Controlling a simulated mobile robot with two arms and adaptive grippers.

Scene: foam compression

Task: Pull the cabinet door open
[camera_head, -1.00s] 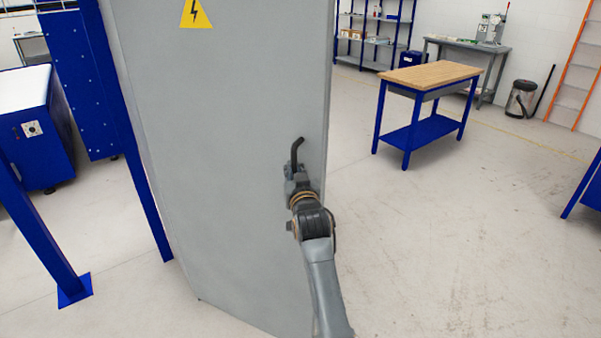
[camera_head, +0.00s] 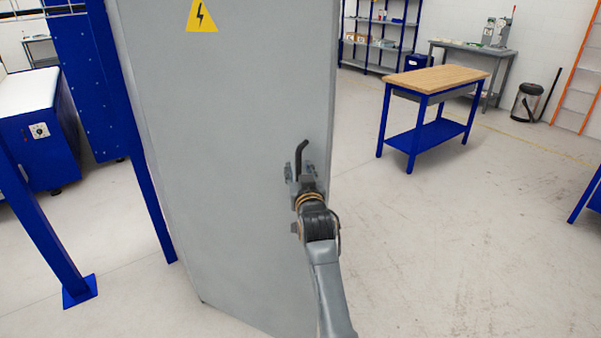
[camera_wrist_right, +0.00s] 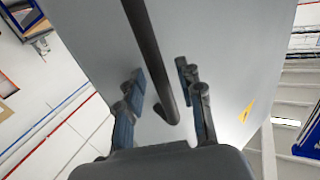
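The cabinet door (camera_head: 240,110) is a tall grey panel with a yellow lightning sticker (camera_head: 202,15). Its black bent handle (camera_head: 301,160) is near the right edge. In the right wrist view the handle (camera_wrist_right: 152,55) is a dark bar running down from the top, its end between the fingers. My right gripper (camera_head: 301,170) is open at the handle's lower part. In the wrist view the right gripper (camera_wrist_right: 161,76) has one finger on each side of the bar, with gaps visible. My left gripper is not in view.
Blue posts (camera_head: 137,150) stand left of the grey panel, with a blue machine (camera_head: 38,130) behind them. A wood-topped blue table (camera_head: 432,80) stands at the back right. The floor right of the door is clear.

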